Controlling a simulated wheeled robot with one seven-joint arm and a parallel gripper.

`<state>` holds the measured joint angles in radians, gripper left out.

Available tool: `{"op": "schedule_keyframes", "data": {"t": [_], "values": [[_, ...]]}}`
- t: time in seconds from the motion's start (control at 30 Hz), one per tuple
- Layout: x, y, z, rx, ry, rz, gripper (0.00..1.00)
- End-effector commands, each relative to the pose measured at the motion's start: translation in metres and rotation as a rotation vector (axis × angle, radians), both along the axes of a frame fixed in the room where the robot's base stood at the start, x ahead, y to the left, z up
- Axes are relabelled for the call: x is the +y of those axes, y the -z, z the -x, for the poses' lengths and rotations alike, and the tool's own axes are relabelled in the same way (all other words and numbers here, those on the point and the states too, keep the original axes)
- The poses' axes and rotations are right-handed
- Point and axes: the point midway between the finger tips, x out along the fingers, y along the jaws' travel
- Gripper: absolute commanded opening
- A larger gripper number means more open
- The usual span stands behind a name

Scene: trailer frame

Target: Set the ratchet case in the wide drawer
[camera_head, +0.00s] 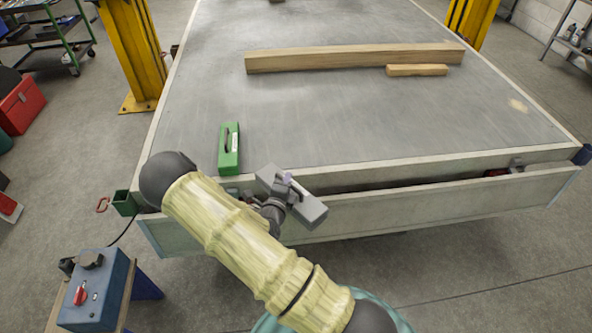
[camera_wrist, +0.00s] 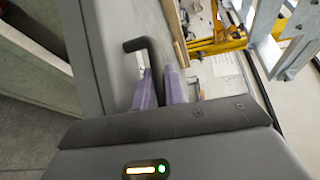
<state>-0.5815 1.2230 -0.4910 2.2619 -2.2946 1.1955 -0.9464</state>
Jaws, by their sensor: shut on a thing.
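A green case with a dark grip slot and a pale label (camera_head: 229,153), probably the ratchet case, lies on the flat grey trailer bed near its front left corner. My gripper (camera_head: 286,180) is right of it and a little nearer, at the bed's front edge. In the wrist view, the purple fingers of my gripper (camera_wrist: 160,90) are closed on a dark bent handle (camera_wrist: 148,46) beside a grey panel (camera_wrist: 86,50). I cannot tell what the handle belongs to.
A long pale front panel (camera_head: 430,200) runs along the bed's near end, with a dark gap behind it. A long beam (camera_head: 350,58) and a short wood block (camera_head: 417,70) lie farther back. A blue control box (camera_head: 95,290) stands front left. The bed's middle is clear.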

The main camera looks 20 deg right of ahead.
Motion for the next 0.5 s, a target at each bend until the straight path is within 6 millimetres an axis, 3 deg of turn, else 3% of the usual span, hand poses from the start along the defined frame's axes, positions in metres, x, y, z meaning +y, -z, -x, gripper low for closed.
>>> {"op": "schedule_keyframes", "data": {"t": [0.5], "values": [[0.066, 0.054, 0.039, 0.006, -0.507, 0.006, 0.00]]}}
